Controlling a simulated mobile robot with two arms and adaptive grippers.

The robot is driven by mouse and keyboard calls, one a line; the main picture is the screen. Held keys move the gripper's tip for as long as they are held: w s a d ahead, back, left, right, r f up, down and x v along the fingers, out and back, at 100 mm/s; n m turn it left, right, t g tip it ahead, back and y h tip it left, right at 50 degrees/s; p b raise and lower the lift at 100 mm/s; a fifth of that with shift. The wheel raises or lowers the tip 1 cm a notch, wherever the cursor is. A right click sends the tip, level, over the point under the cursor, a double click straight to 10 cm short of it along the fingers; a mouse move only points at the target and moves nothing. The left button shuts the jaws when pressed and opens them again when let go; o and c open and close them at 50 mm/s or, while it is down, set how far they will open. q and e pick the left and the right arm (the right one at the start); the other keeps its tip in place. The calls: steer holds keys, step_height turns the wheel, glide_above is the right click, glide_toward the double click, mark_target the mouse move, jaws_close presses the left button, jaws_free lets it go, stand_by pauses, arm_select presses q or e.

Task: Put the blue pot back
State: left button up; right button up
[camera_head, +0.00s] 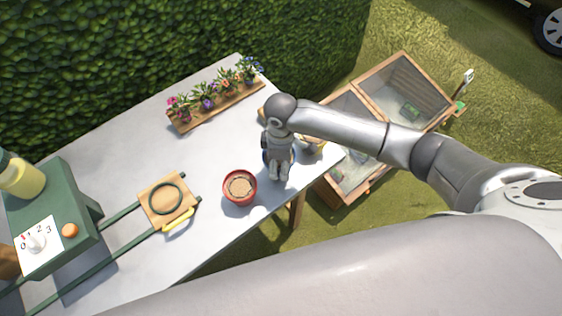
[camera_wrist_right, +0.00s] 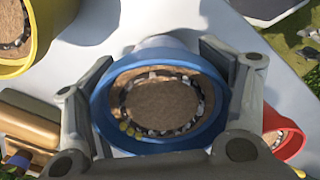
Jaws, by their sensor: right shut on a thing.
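The blue pot (camera_wrist_right: 103,118) fills the middle of the right wrist view, filled with brown soil ringed by small pebbles. My right gripper (camera_wrist_right: 160,108) has a finger on each side of it and is shut on it. In the head view my right gripper (camera_head: 279,172) points down over the right part of the grey table (camera_head: 130,148). There the gripper mostly hides the blue pot, and I cannot tell whether it touches the table. My left gripper is not in view.
A red pot (camera_head: 229,197) stands close left of my right gripper. A yellow pot (camera_head: 318,149) is close on its right, partly hidden. A wooden planter (camera_head: 222,104) with several flowers lies at the back. A green machine (camera_head: 72,205) with a dial stands at the left.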

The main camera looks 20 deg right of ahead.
steer(key=shift+f, duration=0.6)
steer(key=o, duration=1.4)
steer(key=shift+f, duration=0.15)
steer(key=shift+c, duration=0.2)
step_height(320, 180, up, 12)
steer(key=b, duration=0.1)
steer(key=shift+r, duration=0.2)
